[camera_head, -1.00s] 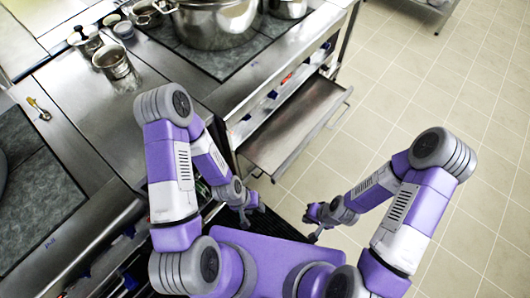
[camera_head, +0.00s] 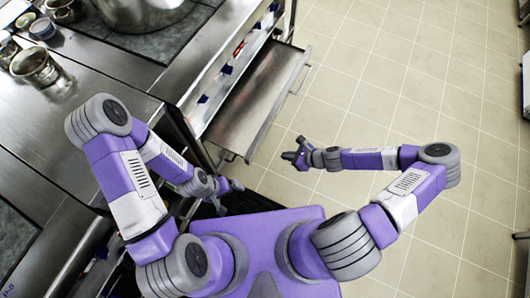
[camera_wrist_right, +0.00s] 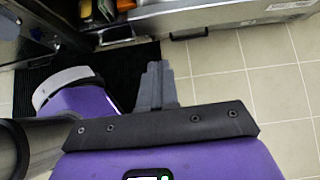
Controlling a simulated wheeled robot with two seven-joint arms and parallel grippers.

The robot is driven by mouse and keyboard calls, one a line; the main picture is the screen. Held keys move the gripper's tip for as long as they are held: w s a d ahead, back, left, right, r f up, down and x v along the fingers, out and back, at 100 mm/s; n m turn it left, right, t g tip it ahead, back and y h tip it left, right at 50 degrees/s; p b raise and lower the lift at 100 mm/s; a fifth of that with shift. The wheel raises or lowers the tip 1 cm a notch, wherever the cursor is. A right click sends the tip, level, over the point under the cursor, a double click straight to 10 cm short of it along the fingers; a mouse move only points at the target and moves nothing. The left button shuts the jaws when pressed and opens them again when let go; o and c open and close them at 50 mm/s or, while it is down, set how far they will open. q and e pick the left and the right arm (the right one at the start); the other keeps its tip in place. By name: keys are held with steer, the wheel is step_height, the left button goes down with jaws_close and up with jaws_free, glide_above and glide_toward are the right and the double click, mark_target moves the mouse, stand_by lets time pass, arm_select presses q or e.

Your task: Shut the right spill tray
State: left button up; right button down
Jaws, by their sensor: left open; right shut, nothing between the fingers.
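The right spill tray (camera_head: 258,103) is a flat metal tray pulled out from under the counter in the head view. Its bar handle (camera_head: 302,72) runs along the outer edge, over the floor. My right gripper (camera_head: 290,156) is shut and empty, to the right of the tray's near front corner and apart from it. In the right wrist view its closed fingers (camera_wrist_right: 157,80) point toward the dark mat and a metal front. My left gripper (camera_head: 232,186) is open beside the counter's lower front, nearer to me than the tray. The tray's inner end is hidden under the counter.
The steel counter (camera_head: 110,70) carries a large stockpot (camera_head: 150,10) and a small metal pot (camera_head: 35,68). A black mat (camera_wrist_right: 70,85) lies on the floor. Open tiled floor (camera_head: 400,100) spreads to the right of the tray.

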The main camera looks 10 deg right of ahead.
mark_target(255, 150)
steer(key=b+x, duration=0.1)
steer(key=x, duration=0.3)
steer(key=a+r+b+x, duration=0.1)
steer(key=x, duration=0.3)
steer(key=w+r+b+x, duration=0.1)
steer(key=x, duration=0.4)
steer(key=shift+a, duration=0.15)
arm_select(q)
step_height(255, 150, down, 4)
steer(key=shift+r, duration=0.2)
